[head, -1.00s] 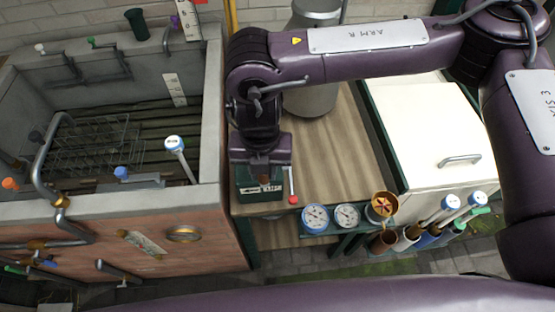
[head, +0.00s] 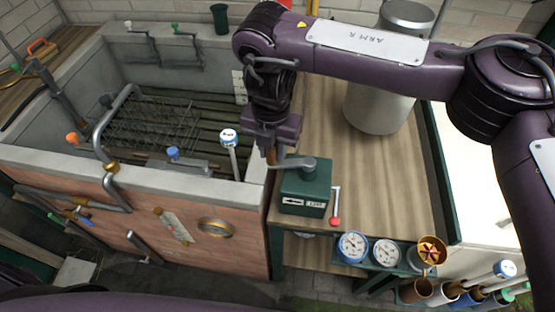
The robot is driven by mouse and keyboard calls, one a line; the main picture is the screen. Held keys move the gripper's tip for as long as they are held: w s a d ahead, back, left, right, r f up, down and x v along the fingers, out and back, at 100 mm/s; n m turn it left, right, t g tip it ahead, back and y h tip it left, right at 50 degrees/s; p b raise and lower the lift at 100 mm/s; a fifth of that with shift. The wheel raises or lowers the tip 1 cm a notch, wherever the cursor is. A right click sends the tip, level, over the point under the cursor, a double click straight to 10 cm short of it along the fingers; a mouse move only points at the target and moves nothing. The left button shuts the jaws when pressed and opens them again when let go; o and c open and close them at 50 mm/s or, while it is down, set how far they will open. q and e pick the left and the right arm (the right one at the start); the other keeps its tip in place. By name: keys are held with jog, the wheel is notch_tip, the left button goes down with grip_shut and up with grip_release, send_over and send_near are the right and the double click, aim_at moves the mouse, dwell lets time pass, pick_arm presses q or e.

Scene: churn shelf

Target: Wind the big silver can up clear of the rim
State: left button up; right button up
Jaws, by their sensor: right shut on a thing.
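The big silver can (head: 378,108) is upright at the far side of the wooden worktop, partly behind my right arm. I cannot tell whether its base rests on the wood. A dark green winch box (head: 305,190) sits at the worktop's near left corner, with a grey crank (head: 295,163) on top. My right gripper (head: 271,150) is shut on the crank's brown handle, left of the box; the fingertips are small and partly hidden. A small lever with a red knob (head: 336,206) stands at the box's right side. My left gripper is not in view.
A stone tank (head: 252,190) with a wire rack (head: 150,122) lies left of the worktop. A white cabinet (head: 485,220) stands right. The middle worktop is clear.

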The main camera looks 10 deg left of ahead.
jog(key=w+d, duration=0.5)
jog(key=w, duration=0.5)
jog(key=s+d+p, duration=0.4)
jog(key=s+d, duration=0.1)
jog(key=d, duration=0.6)
jog(key=shift+s+d+f+p, duration=0.15)
jog(key=shift+s+d+p, duration=0.05)
jog(key=shift+p, duration=0.15)
jog(key=shift+s, duration=0.3)
jog(key=shift+s+d+f+p, duration=0.1)
jog(key=shift+s+d+p, duration=0.05)
jog(key=shift+s+p, duration=0.15)
